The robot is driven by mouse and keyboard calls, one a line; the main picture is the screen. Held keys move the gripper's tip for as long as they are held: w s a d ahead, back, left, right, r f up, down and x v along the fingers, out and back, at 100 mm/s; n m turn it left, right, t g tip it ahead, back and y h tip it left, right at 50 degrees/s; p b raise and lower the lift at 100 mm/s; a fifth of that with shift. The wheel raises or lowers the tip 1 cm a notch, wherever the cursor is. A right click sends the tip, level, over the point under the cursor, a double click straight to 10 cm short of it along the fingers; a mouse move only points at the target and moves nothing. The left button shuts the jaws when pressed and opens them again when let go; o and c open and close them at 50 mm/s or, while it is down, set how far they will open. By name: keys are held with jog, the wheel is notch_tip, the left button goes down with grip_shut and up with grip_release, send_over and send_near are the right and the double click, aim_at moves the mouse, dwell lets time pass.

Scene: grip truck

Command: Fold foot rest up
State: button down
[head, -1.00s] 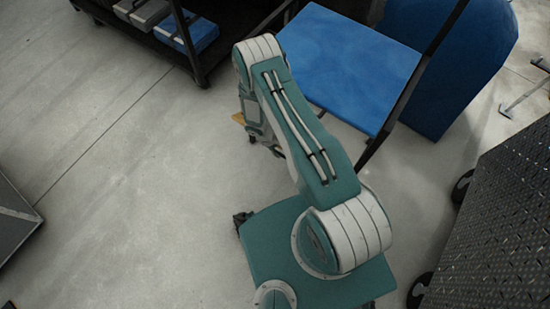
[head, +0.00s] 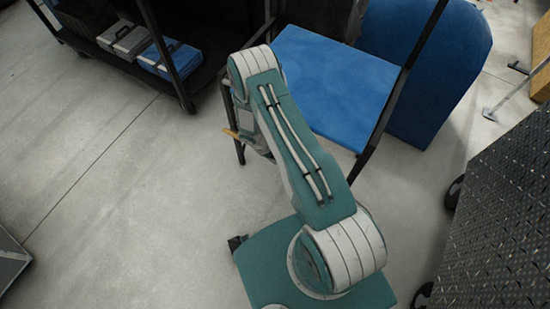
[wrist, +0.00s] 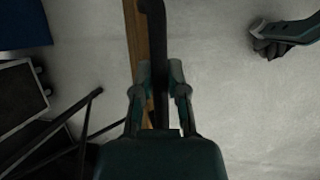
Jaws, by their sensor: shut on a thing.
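In the wrist view my gripper (wrist: 160,82) is shut on a dark bar (wrist: 157,45) with a bent upper end. A wooden strip (wrist: 137,40), which looks like the foot rest, runs close along the bar's left side; whether they touch is unclear. In the head view a small wooden end (head: 231,134) shows left of my arm, low by the chair's front. The chair has a blue seat (head: 335,85) and a black frame (head: 408,75). My arm hides my gripper and most of the foot rest in the head view.
A black shelf (head: 185,100) with grey and blue cases (head: 168,58) stands at upper left. A large blue rounded object (head: 450,75) is behind the chair. A dark textured cart (head: 500,220) stands at right. Grey floor (head: 110,190) is open at left.

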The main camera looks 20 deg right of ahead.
jog(key=c, duration=0.6)
grip_release()
jog(key=shift+a+r, duration=0.1)
jog(key=shift+c, duration=0.2)
jog(key=shift+a, duration=0.15)
jog(key=v, duration=1.1)
jog(key=shift+r, duration=0.3)
jog(key=shift+w+a, duration=0.1)
